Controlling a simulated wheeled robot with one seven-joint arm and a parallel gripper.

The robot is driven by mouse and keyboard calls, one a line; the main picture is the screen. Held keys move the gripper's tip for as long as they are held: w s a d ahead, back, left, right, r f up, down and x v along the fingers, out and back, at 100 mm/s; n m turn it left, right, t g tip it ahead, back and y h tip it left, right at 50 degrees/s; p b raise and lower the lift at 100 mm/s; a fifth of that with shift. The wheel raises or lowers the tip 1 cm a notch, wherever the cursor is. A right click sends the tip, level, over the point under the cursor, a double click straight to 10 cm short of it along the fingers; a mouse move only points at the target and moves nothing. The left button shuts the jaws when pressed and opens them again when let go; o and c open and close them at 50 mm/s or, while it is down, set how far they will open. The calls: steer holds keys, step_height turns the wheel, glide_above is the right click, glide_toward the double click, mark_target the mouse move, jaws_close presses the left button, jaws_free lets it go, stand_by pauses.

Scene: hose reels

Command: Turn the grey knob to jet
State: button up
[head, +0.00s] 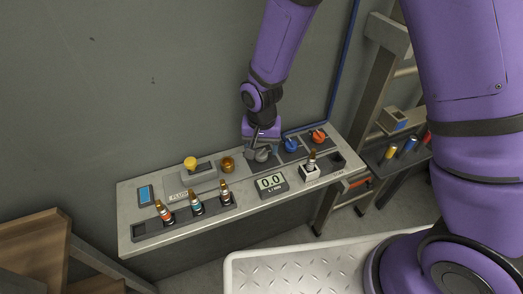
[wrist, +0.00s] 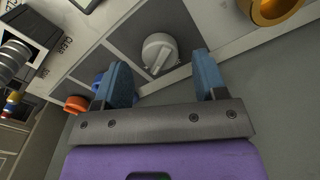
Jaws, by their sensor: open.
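The grey knob (wrist: 160,52) is a round dial with a raised grip bar, on a dark square panel in the wrist view. In the head view the grey knob (head: 262,155) is partly hidden behind my gripper (head: 258,146). My gripper (wrist: 163,80) is open, with one blue finger to the left of the knob and the other to its right. The fingers look apart from the knob, and nothing is held. I cannot read a jet mark or tell the knob's setting.
A brass knob (head: 228,165) and a yellow knob (head: 190,162) sit to the left; a blue knob (head: 291,145) and an orange knob (head: 319,136) to the right. A wall is close behind.

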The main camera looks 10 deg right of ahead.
steer(key=shift+f, duration=1.15)
steer(key=shift+c, duration=0.2)
steer(key=c, duration=0.9)
steer(key=shift+n, duration=0.3)
steer(key=n, duration=1.1)
steer(key=shift+a+n, duration=0.1)
steer(key=shift+n, duration=0.2)
